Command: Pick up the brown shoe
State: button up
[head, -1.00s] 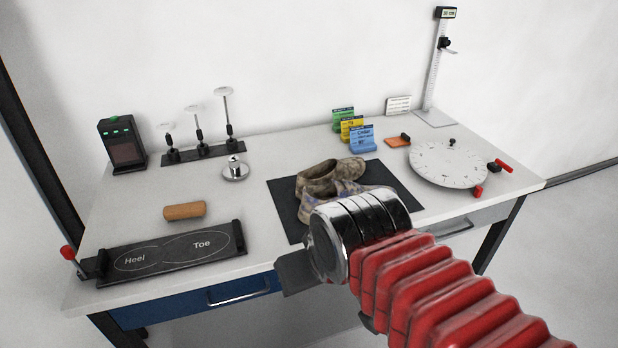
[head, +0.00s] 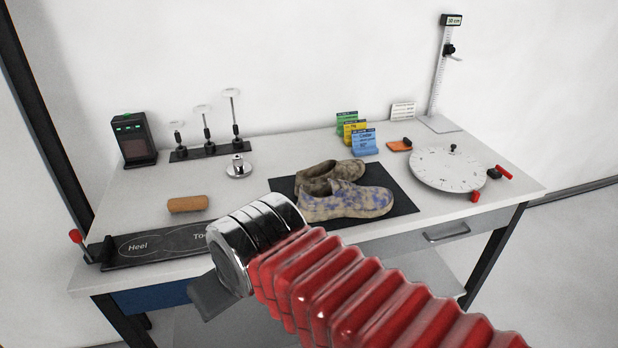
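A pair of shoes lies on a dark mat (head: 404,198) in the middle of the table. The far shoe (head: 328,173) is mottled brown. The near shoe (head: 345,204) is tan-brown with blue-purple patches, its toe pointing right. Both are fully or mostly in sight. My gripper (head: 212,298) is at the lower left, in front of the table edge and apart from the shoes. One dark grey finger piece shows below the chrome wrist. The rest is hidden, so its opening cannot be seen.
A black Heel/Toe plate (head: 150,246) lies behind my wrist, with a cork roller (head: 187,203) beyond it. A metal weight (head: 239,167) stands left of the mat. A white dial turntable (head: 447,169) is on the right. Coloured cards (head: 363,143) stand behind the shoes.

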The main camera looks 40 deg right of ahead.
aim_at(350, 170)
jog(key=u, duration=1)
jog(key=k, duration=1.6)
jog(key=z, duration=0.95)
jog(key=i, duration=0.6)
jog(key=z, duration=0.05)
